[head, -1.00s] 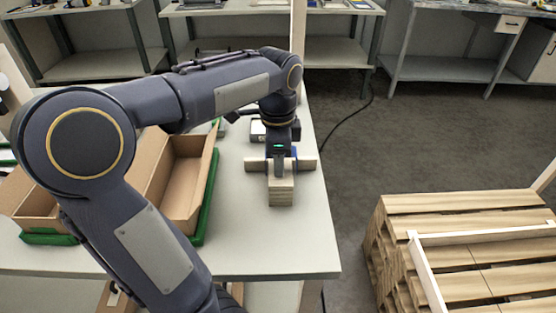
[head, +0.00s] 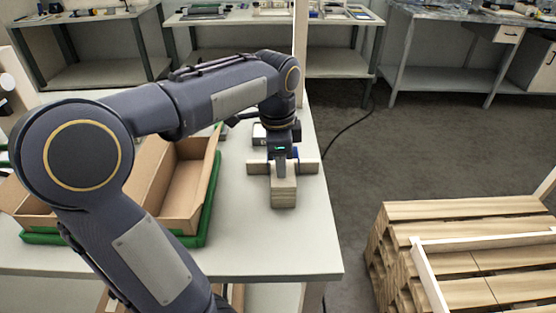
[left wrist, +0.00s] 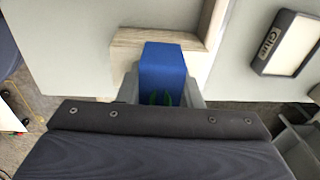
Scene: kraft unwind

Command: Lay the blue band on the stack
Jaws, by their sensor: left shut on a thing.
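The blue band (left wrist: 163,66) looks like a short blue block between the fingers of my left gripper (left wrist: 160,95). In the head view my left gripper (head: 284,165) points down over the stack, shut on the band, and mostly hides it. The stack is pale wooden pieces: one piece (head: 284,195) points toward me and another (head: 308,167) lies crosswise. In the left wrist view the band is at the stack's wood (left wrist: 128,42). I cannot tell whether it rests on the wood. My right gripper is not in view.
An open cardboard box (head: 185,180) with green edging stands left on the table (head: 265,245). A dark-framed box marked "Glue" (left wrist: 287,43) lies near the stack. The table's right edge is close to the stack. A wooden pallet pile (head: 460,240) stands on the floor at right.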

